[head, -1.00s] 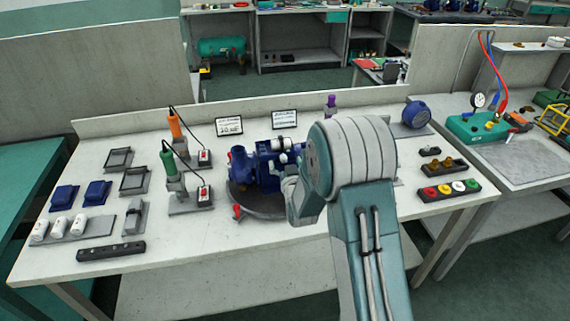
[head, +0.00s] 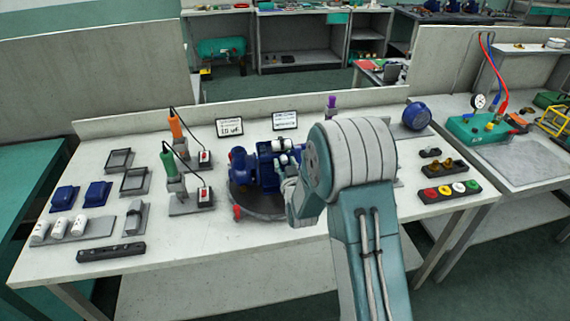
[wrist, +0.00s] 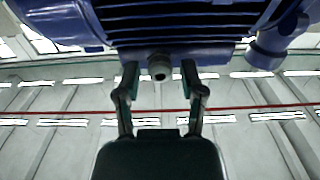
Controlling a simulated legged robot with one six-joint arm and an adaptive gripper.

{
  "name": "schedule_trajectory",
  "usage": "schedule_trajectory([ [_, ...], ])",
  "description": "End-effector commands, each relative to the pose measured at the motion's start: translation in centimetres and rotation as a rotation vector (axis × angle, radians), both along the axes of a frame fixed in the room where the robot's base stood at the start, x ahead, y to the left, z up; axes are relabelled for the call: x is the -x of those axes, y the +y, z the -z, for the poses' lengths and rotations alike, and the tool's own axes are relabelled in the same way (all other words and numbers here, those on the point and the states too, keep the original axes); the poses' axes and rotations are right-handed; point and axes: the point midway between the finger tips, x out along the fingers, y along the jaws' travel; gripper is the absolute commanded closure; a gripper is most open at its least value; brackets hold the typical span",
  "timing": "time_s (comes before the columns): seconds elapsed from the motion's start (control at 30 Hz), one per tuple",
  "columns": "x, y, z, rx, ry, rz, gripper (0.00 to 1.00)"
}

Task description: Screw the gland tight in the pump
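The blue pump (head: 250,172) sits on a dark round turntable (head: 246,206) in the middle of the bench. My arm hides its right part in the head view. In the wrist view the finned blue pump body (wrist: 190,22) fills the top. My gripper (wrist: 159,74) is open, with one finger on each side of the fitting and a visible gap to both. In the head view the fingers are hidden behind my arm.
Green (head: 171,164) and orange (head: 175,127) handled tools stand left of the pump. Blue parts, trays and white cylinders lie farther left. A rack of coloured caps (head: 449,191) and a blue round part (head: 416,115) are at the right. The front middle of the bench is clear.

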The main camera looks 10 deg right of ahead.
Motion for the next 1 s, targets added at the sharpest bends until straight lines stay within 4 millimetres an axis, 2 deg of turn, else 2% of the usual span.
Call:
schedule_trajectory([
  [0.33,0.04,0.0,0.0,0.009,0.0,0.0,0.37],
  [0.63,0.05,-0.01,0.02,0.276,0.0,-0.001,0.37],
  [1.0,0.05,-0.01,0.03,0.323,0.0,-0.001,0.37],
])
